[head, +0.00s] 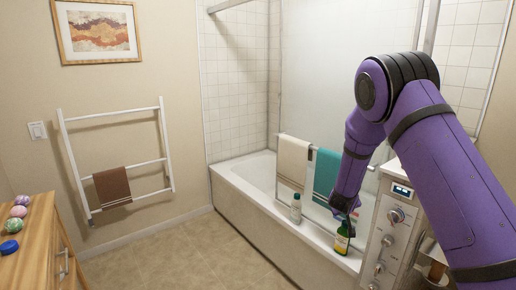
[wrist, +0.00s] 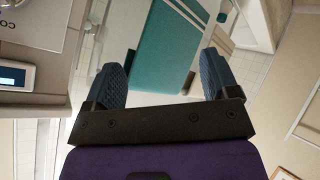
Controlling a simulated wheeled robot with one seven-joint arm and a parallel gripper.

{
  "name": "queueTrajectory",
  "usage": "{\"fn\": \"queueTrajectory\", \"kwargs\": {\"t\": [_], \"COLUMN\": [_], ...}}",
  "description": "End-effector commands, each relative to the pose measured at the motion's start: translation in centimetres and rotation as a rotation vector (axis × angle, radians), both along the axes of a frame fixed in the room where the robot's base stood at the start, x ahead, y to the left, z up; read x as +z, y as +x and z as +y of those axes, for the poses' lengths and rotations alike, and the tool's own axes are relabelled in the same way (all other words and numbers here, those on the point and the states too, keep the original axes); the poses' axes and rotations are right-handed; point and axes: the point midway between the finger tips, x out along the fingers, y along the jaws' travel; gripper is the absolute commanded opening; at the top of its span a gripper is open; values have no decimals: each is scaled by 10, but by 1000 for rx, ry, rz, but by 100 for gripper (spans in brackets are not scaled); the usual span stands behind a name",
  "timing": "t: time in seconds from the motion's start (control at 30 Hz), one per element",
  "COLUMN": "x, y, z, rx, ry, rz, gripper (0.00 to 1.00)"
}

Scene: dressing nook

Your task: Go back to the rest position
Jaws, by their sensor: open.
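My purple arm reaches down from the right in the head view, and my gripper (head: 350,212) is low over the bathtub's front rim. In the wrist view my gripper (wrist: 162,72) has its two dark fingers spread wide with nothing between them. A dark green bottle with a yellow label (head: 342,240) stands on the tub rim just below my gripper in the head view; whether they touch cannot be told.
A teal towel (head: 325,172) and a cream towel (head: 292,160) hang at the bathtub (head: 240,208); the teal one also shows in the wrist view (wrist: 170,50). A knobbed appliance (head: 388,240) stands close right. A wooden dresser (head: 38,225) is at left. The floor between is clear.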

Motion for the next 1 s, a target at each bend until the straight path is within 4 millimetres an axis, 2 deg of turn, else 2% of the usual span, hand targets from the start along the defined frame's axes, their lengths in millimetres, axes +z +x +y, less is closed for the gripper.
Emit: {"fn": "queueTrajectory", "kwargs": {"t": [0.03, 0.1, 0.27, 0.47, 0.7, 1.0], "x": [22, 45, 98, 160, 225, 287], "y": [-3, -10, -30, -66, -124, -214], "z": [2, 7, 18, 29, 38, 43], "rx": [6, 18, 46, 84, 125, 153], "ry": [42, 99, 217, 343, 456, 539], "rz": [-7, -6, 1, 21, 62, 131], "gripper": [81, 81, 81, 81, 81, 81]}}
